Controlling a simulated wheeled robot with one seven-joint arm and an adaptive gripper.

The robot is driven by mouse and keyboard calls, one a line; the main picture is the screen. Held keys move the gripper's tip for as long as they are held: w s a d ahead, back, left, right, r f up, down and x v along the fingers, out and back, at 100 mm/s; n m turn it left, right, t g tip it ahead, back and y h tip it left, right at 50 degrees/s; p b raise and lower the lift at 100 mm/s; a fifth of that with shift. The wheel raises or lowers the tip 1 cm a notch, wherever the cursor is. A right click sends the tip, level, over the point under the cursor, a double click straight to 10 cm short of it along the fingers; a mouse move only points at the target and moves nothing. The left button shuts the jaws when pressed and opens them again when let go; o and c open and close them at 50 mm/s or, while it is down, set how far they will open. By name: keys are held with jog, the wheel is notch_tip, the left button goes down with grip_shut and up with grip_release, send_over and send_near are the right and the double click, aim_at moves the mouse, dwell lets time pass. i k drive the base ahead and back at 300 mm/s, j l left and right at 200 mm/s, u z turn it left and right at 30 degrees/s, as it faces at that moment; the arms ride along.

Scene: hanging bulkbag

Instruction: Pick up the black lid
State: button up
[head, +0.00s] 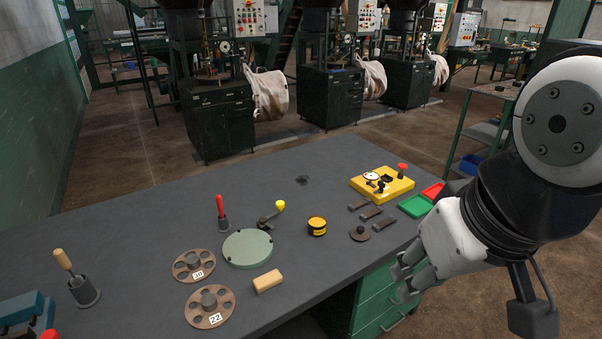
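A dark round disc with a small knob (360,233), which looks like the lid, lies flat on the grey table (150,235), right of the yellow-and-black round tin. Its colour is more dark brown than pure black. My gripper (398,284) is at the table's right edge, below and to the right of the disc and apart from it. Its pale fingers are spread with a gap, and nothing shows between them.
Dark bars (371,213), a yellow fixture (382,185), green (415,206) and red (433,191) trays and the tin (317,227) surround the disc. A green round plate (247,248), wooden block (268,281) and wheels (210,307) lie left.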

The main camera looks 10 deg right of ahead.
aim_at(359, 233)
jog(key=i+l, duration=0.15)
jog(key=l, duration=0.25)
jog(key=i+l+u, duration=0.1)
jog(key=l, duration=0.3)
jog(key=i+l, duration=0.15)
jog(key=l, duration=0.25)
jog(key=i+l, duration=0.15)
jog(key=l, duration=0.25)
jog(key=i+l+u, duration=0.1)
jog(key=l, duration=0.3)
